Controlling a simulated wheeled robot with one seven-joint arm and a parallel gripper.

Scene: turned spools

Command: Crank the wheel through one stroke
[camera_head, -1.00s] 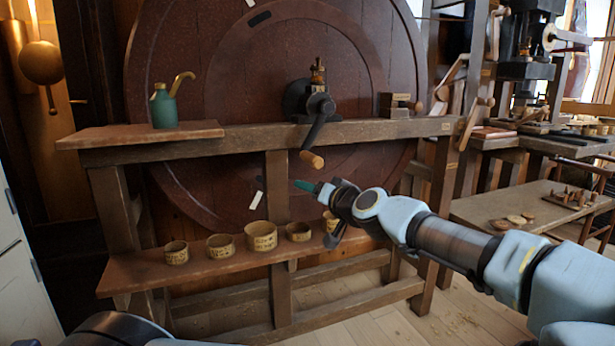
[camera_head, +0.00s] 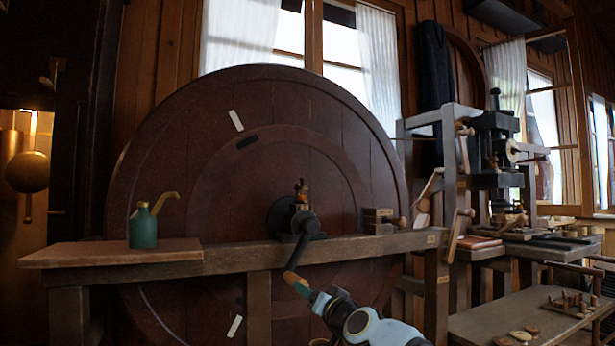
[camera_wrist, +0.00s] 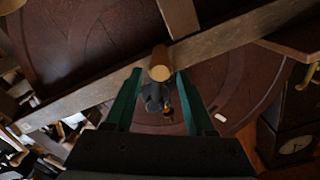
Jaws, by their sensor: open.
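The big dark red wheel (camera_head: 330,170) stands upright behind the wooden bench rail (camera_head: 350,249). Its crank arm (camera_head: 303,238) hangs down from the hub (camera_head: 290,214), with a wooden handle (camera_head: 292,277) at its lower end. My gripper (camera_head: 302,288) is at this handle, coming from the lower right. In the wrist view the green fingers are spread, and the handle (camera_wrist: 160,66) shows between their tips (camera_wrist: 160,76). The fingers are open on either side of it; whether either touches it I cannot tell.
A green oil can (camera_head: 143,228) stands on the left shelf (camera_head: 110,254). A small wooden block (camera_head: 378,220) sits on the rail right of the hub. A machine (camera_head: 495,150) and a low table (camera_head: 490,325) stand to the right.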

